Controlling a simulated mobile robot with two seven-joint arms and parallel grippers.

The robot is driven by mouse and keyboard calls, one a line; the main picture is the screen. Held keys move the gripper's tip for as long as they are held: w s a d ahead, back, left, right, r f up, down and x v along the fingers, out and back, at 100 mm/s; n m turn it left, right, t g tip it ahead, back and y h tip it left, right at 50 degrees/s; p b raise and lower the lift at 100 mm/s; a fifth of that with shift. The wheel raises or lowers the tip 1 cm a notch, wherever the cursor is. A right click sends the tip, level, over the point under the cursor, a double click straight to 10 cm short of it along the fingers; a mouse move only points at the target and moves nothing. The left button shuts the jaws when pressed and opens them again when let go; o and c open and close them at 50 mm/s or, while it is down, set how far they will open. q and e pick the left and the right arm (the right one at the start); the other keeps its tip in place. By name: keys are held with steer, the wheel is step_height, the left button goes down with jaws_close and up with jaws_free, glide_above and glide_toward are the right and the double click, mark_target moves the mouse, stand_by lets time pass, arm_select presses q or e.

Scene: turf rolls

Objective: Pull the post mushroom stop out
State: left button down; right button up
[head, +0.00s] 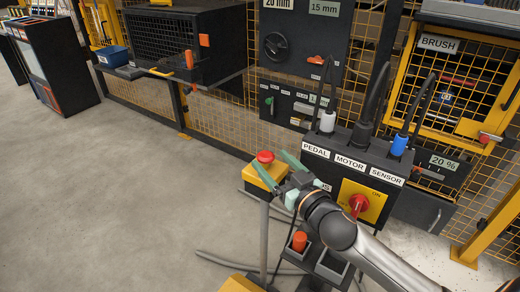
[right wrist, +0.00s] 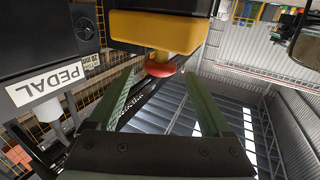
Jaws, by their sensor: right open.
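The post mushroom stop (head: 265,156) is a red round button on a yellow box (head: 262,177) on top of a grey post. My right gripper (head: 269,159) is open, its two green fingers pointing at the button from the right, one finger on each side of it in the head view. In the right wrist view the red button (right wrist: 165,67) appears between and just beyond the tips of the open fingers (right wrist: 162,85), under the yellow box (right wrist: 155,32). I see no clear contact. My left gripper is not in view.
A dark panel labelled PEDAL, MOTOR and SENSOR (head: 350,163) with plugged cables stands right of the post. A red rotary switch on a yellow plate (head: 359,204) is below it. An orange object (head: 299,241) sits in a low holder. Open floor (head: 110,200) lies left.

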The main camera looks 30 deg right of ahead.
mark_target(262, 151)
steer(key=w, duration=0.4)
steer(key=shift+w+a, duration=0.2)
steer(key=shift+w, duration=0.5)
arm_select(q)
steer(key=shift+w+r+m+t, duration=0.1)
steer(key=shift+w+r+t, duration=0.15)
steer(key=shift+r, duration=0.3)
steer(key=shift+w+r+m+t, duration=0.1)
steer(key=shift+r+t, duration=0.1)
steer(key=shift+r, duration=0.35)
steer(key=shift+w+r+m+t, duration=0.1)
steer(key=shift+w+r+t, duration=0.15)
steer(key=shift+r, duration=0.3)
arm_select(e)
steer(key=shift+w+a, duration=0.1)
steer(key=shift+w, duration=0.4)
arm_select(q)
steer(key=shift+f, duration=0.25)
arm_select(e)
jaws_close()
